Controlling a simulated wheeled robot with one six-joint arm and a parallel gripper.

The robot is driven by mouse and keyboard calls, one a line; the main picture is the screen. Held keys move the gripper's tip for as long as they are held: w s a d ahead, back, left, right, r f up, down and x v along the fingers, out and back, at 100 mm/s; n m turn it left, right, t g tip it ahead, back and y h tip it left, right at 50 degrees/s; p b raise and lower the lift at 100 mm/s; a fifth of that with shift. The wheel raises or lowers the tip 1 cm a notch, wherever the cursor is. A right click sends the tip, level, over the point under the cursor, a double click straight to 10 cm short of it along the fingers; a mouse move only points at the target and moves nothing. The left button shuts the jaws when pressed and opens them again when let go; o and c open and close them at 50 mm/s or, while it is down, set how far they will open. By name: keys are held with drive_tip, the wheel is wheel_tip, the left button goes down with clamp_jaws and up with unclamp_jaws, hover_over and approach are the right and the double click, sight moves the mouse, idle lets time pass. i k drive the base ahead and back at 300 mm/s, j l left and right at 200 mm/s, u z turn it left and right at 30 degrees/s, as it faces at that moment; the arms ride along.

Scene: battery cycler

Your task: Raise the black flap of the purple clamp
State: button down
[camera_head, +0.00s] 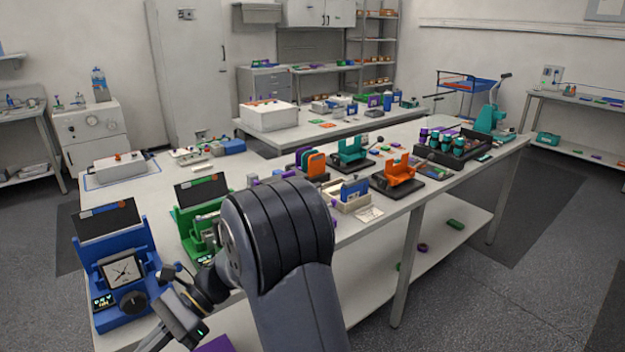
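No whole purple clamp with a black flap can be made out; my arm hides part of the table. A purple surface (215,344) shows at the bottom edge, mostly cut off, and I cannot tell what it belongs to. A blue device (122,272) with a dial and a raised black flap (107,221) stands at the table's left front. A green device (188,222) with a raised black flap (201,189) stands right of it, partly behind my arm. My gripper (166,340) is low in front of the blue device, small and partly cut off; its fingers are unclear.
The long white table (140,180) carries orange (397,172) and teal (351,150) devices, a beige holder (348,199) and a black rack (455,150) further right. A lower shelf (440,240) runs beneath. Grey floor (480,300) at the right is clear.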

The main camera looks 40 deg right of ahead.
sight(284, 175)
drive_tip(key=l, duration=0.45)
drive_tip(key=i+l+z, duration=0.1)
drive_tip(key=l, duration=0.4)
drive_tip(key=i+l, duration=0.1)
drive_tip(key=l, duration=0.35)
drive_tip(key=l+z, duration=0.1)
drive_tip(key=l, duration=0.35)
drive_tip(key=i+l, duration=0.2)
drive_tip(key=l, duration=0.15)
drive_tip(key=i+l+z, duration=0.1)
drive_tip(key=l, duration=0.25)
drive_tip(key=i+l, duration=0.45)
drive_tip(key=l, duration=0.25)
drive_tip(key=i+j, duration=0.4)
drive_tip(key=z, duration=0.05)
